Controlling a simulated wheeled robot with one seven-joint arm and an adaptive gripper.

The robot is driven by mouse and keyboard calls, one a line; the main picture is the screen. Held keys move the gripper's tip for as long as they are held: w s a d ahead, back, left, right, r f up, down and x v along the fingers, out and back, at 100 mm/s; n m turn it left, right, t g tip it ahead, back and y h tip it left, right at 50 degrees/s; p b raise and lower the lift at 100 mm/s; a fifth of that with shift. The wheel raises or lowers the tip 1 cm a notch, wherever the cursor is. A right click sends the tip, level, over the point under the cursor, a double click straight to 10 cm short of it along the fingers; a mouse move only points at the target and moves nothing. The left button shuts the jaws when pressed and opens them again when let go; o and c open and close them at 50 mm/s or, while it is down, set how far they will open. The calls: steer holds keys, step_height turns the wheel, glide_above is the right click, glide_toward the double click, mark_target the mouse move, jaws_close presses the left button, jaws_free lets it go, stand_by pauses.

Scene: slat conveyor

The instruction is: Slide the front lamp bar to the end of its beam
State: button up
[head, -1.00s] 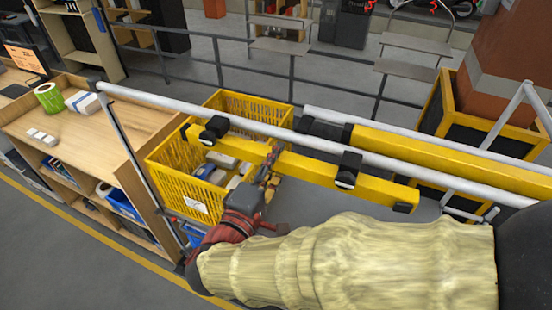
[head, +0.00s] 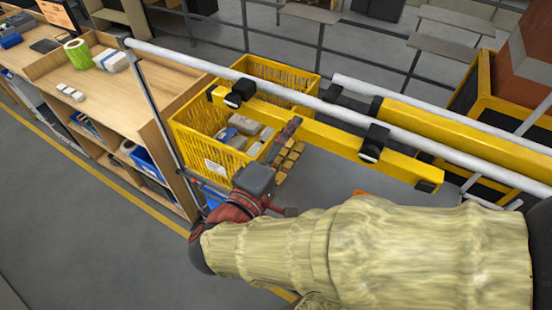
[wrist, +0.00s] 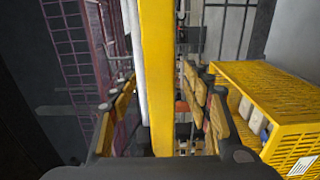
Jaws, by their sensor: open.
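The front lamp bar (head: 330,138) is a long yellow bar with black clamps, hanging along the front white beam (head: 290,98). In the wrist view the yellow bar (wrist: 158,75) runs upright through the middle, with a white beam at its left. My gripper (head: 288,145) is at the bar, left of its middle, in the head view. In the wrist view my gripper (wrist: 160,110) is open, one yellow-padded finger on each side of the bar. Gaps show between the fingers and the bar. Part of the gripper is hidden behind my wrist in the head view.
A yellow crate (head: 190,140) with grey and white items stands under the bar's left end. A second yellow bar (head: 470,135) is on the rear beam (head: 385,98). A wooden workbench (head: 145,100) is at left. Grey floor lies in front of it.

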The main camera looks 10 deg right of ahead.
steer(key=v, duration=0.8)
stand_by(0.4)
